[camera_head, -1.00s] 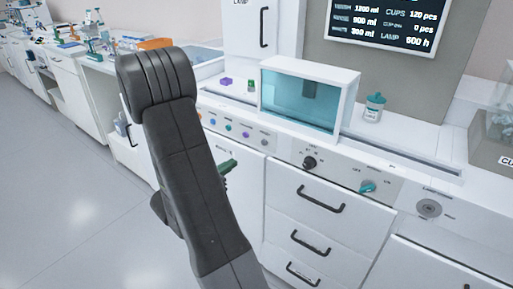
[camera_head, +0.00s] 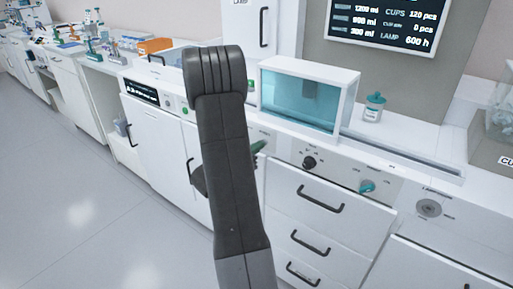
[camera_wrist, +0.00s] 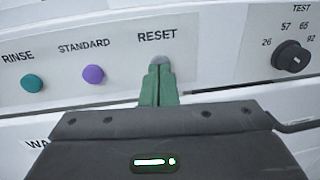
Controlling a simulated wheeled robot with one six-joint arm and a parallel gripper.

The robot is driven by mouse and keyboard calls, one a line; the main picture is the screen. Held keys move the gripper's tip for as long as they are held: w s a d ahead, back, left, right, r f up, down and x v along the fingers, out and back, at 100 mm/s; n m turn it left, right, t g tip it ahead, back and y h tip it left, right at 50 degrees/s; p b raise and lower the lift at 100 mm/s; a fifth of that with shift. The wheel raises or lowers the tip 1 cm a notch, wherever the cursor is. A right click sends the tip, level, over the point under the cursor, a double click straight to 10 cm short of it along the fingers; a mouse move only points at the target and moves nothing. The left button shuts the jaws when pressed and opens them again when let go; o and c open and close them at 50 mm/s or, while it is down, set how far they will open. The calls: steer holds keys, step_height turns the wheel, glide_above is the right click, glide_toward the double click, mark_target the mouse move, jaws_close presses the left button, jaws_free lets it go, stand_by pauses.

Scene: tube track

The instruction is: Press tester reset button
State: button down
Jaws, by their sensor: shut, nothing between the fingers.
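The tester panel (camera_wrist: 110,22) shows in the wrist view with a grey button (camera_wrist: 160,60) under the label RESET. My gripper (camera_wrist: 159,70) is shut and empty. Its green fingertips are in front of the grey button and cover its lower part; I cannot tell whether they touch it. In the head view my gripper (camera_head: 258,147) shows only as a bit of green beside my dark arm, close to the panel front. My arm hides most of the buttons there.
A purple STANDARD button (camera_wrist: 93,74) and a teal RINSE button (camera_wrist: 32,83) sit left of the grey one. A dark dial (camera_wrist: 291,56) is to the right. A glass-fronted box (camera_head: 300,98) and a teal-lidded jar (camera_head: 374,107) stand on the counter above.

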stand_by(0.3)
steer(key=shift+w+d+r+b, duration=0.2)
steer(key=shift+w+d+b, duration=0.25)
steer(key=shift+w, duration=0.15)
